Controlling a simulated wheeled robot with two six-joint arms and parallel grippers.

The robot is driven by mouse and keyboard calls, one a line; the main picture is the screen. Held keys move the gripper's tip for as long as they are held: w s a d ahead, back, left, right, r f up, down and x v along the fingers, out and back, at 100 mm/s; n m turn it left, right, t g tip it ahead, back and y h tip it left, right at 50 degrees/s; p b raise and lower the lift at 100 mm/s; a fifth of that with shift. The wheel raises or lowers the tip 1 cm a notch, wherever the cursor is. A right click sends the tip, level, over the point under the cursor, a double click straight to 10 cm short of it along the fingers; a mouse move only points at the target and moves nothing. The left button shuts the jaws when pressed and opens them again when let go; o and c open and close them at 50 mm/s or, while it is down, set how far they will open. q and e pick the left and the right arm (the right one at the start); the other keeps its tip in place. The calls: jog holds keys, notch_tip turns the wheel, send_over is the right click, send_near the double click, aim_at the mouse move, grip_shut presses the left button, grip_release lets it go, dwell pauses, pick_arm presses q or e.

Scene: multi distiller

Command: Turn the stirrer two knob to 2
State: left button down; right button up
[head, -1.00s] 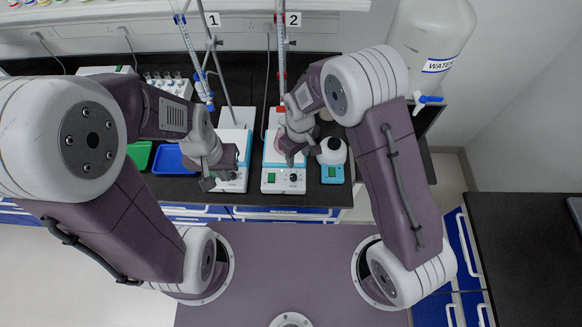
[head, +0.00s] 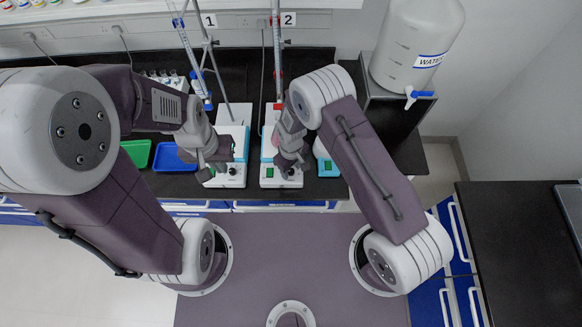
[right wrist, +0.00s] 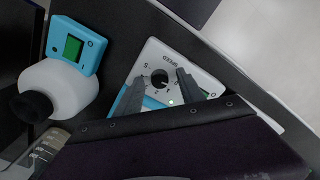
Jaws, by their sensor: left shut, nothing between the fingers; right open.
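Stirrer two (head: 267,150) is a white and blue unit under the "2" label. Its front panel (right wrist: 152,56) fills the middle of the right wrist view, with a black SPEED knob (right wrist: 160,76) inside a ring of numbers. The knob's exact setting is too small to read. My right gripper (head: 291,167) is at this panel. In the right wrist view its open fingers (right wrist: 160,78) stand on either side of the knob, without a clear grip on it. My left gripper (head: 213,167) is shut and empty, in front of stirrer one (head: 232,140).
A blue device with a green display (right wrist: 75,45) and a white bottle with a black top (right wrist: 62,92) stand close beside stirrer two. Green (head: 137,148) and blue trays (head: 171,150) lie at left. A water jug (head: 412,50) stands at back right.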

grip_shut()
jog(key=m+b, duration=0.1)
jog(key=m, duration=0.2)
jog(key=shift+w+b, duration=0.1)
jog(key=shift+b, duration=0.25)
jog(key=m+b, duration=0.1)
jog(key=m, duration=0.3)
jog(key=shift+m+b, duration=0.4)
jog(key=m+b, duration=0.1)
jog(key=m, duration=0.3)
jog(key=shift+r+m+b, duration=0.1)
jog(key=shift+m+b, duration=0.4)
jog(key=shift+m, duration=1.4)
